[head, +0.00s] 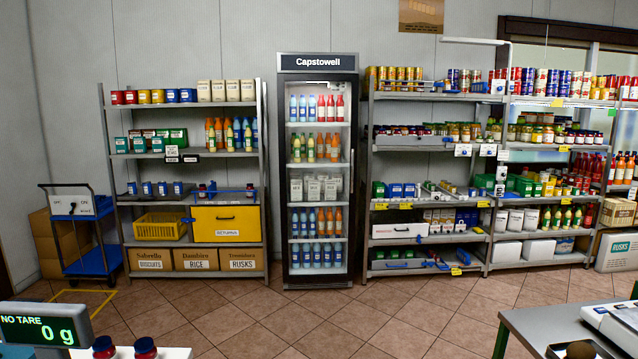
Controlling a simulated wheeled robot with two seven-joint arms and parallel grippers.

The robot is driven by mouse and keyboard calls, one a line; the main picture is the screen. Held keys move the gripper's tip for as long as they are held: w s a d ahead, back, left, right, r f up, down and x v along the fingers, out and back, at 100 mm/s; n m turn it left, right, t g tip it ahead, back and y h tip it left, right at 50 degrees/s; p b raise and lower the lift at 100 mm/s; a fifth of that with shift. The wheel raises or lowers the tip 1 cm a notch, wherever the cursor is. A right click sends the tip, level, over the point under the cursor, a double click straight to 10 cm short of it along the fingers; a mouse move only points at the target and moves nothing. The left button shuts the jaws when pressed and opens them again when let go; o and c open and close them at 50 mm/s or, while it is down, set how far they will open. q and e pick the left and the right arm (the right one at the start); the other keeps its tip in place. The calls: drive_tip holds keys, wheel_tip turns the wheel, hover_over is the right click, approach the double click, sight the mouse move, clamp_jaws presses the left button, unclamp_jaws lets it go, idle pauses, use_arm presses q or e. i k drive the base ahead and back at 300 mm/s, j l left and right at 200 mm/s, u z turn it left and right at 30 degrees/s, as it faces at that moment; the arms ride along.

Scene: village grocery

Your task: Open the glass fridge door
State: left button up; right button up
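The glass fridge (319,62) stands upright against the back wall, between two shelf units. It has a dark frame and a "Capstowell" sign on top. Its glass door (320,223) looks closed, with bottles and cartons on several shelves behind it. A thin vertical handle (351,171) seems to run along the door's right side. Neither of my grippers is in view.
Stocked shelves (259,170) flank the fridge on the left, and more shelves (430,147) on the right. A blue trolley (90,262) stands far left. A counter scale display (45,331) and a table (540,322) are near the front. The tiled floor (310,325) before the fridge is clear.

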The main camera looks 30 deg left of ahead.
sight(282, 78)
drive_tip(key=i+l+u, duration=0.15)
drive_tip(key=i, duration=0.55)
drive_tip(key=i+j+u, duration=0.15)
drive_tip(key=i+u, duration=0.25)
drive_tip(key=i, duration=0.45)
drive_tip(key=i+l+u, duration=0.15)
drive_tip(key=i+u, duration=0.3)
drive_tip(key=i, duration=0.35)
drive_tip(key=i+z, duration=0.15)
drive_tip(key=i, duration=0.4)
drive_tip(key=i+j+z, duration=0.1)
drive_tip(key=i, duration=0.45)
drive_tip(key=i+j+z, duration=0.15)
drive_tip(key=i, duration=0.4)
drive_tip(key=j, duration=0.1)
